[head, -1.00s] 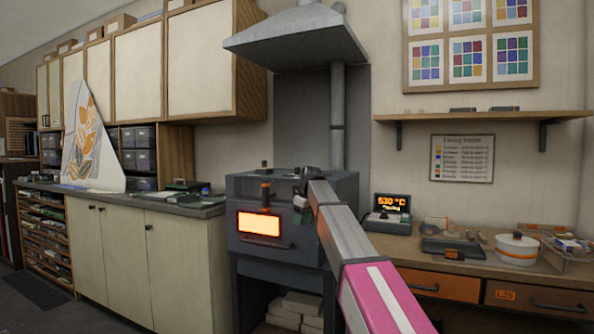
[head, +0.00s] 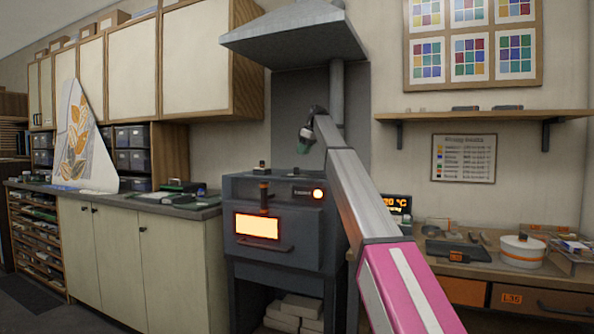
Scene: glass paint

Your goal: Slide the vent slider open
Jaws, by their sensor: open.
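The dark grey kiln (head: 282,259) stands in the middle of the head view, with a glowing window (head: 257,226) and a door handle below it. An upright orange-tipped piece (head: 264,196) sits on its front above the window. A small labelled plate (head: 303,192) and a round lit orange light (head: 318,194) are to its right. A small dark piece (head: 262,167) stands on the kiln's top. I cannot tell for sure which piece is the vent slider. My gripper (head: 304,147) is open above the kiln's top, apart from it; its fingers are small and hard to make out.
A metal hood (head: 296,35) and flue hang above the kiln. A counter (head: 150,201) with flat items is at left. At right, a wooden bench holds a temperature display (head: 398,206), partly behind my arm, and a white round pot (head: 521,251).

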